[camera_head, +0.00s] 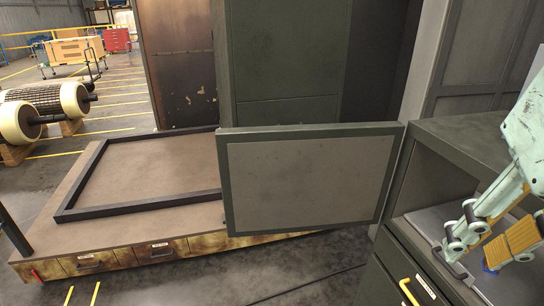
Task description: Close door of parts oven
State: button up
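The parts oven (470,138) is a dark green cabinet at the right, with an open-fronted compartment. Its door (308,182), a grey panel in a green frame, stands wide open. It extends left from the oven's left front edge. My gripper (478,268) is at the far right, in front of the oven's compartment, pointing down. Its fingers look spread, with nothing seen between them. It is apart from the door, well to its right. Part of the compartment is hidden behind my gripper.
A yellow handle (409,291) sits on the front below the compartment. A low brown platform (120,215) with a black frame (75,213) lies left of and behind the door. A tall green cabinet (285,55) stands behind. Floor in front is clear except a thin cable.

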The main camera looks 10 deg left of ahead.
jog(key=w+a+r+m+g+p, duration=0.15)
jog(key=w+a+r, duration=0.3)
jog(key=w, duration=0.65)
jog(key=w+a+r+n+p, duration=0.1)
jog(key=w+a+r+p, duration=0.15)
jog(key=w+r, duration=0.6)
jog(key=w+a+f+g+p, duration=0.1)
jog(key=w+a, duration=0.3)
jog(key=w, duration=0.4)
jog(key=w+a+m+g+y+p, duration=0.1)
jog(key=w+a+p, duration=0.1)
jog(key=w+a, duration=0.4)
jog(key=w+a+f+p, duration=0.1)
jog(key=w+a, duration=0.2)
jog(key=w, duration=0.6)
jog(key=w+a+f+g+p, duration=0.1)
jog(key=w+a+f+p, duration=0.1)
jog(key=w+a+f, duration=0.5)
jog(key=w+a+f+g+p, duration=0.1)
jog(key=w+a+f+p, duration=0.1)
jog(key=w+a+f, duration=0.5)
jog(key=w+a+f+m+g+p, duration=0.1)
jog(key=a+f+p, duration=0.3)
jog(key=a+f, duration=1.2)
jog(key=shift+w+g, duration=0.5)
jog(key=shift+g, duration=0.15)
